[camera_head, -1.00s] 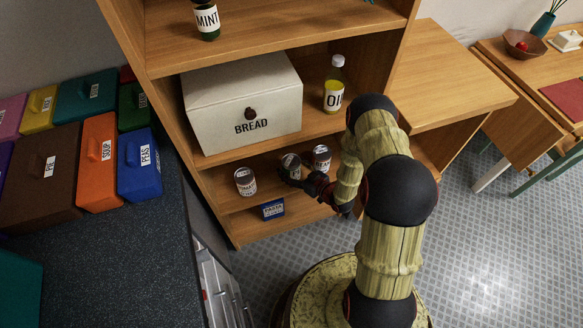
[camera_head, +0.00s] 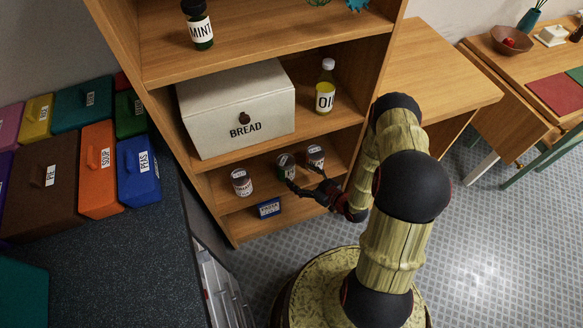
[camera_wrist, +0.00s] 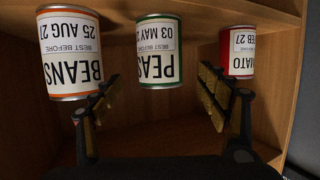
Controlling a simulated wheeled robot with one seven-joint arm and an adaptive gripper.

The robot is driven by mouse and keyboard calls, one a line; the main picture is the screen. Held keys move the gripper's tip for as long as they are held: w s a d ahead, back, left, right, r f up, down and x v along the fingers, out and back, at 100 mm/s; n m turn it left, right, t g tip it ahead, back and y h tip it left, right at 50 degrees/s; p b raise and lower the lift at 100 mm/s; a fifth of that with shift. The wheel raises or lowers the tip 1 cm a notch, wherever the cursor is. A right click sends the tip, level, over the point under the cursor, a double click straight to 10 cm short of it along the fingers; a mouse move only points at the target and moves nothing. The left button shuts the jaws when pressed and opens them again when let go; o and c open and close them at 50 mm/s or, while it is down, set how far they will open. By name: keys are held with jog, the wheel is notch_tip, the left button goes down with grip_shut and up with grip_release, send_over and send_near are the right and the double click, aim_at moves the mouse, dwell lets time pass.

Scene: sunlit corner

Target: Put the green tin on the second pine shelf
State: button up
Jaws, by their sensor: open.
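The green tin (camera_head: 286,168) stands upright on a pine shelf of the bookcase, the board above the lowest one and below the bread box. In the wrist view, which is upside down, the green tin (camera_wrist: 158,52) shows a PEAS label between two other tins. My gripper (camera_head: 306,180) is in front of the shelf, just short of the green tin. In the wrist view my gripper (camera_wrist: 158,88) has its fingers spread wide with nothing between them, and a gap shows between them and the tin.
A beans tin (camera_wrist: 68,50) and a red tomato tin (camera_wrist: 238,52) flank the green tin. A blue box (camera_head: 268,208) is on the board below. The bread box (camera_head: 237,106) and oil bottle (camera_head: 325,88) stand above. A dark counter (camera_head: 100,250) with coloured canisters borders the left.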

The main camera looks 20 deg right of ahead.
jog(key=shift+p+v, duration=0.35)
jog(key=shift+v, duration=1.4)
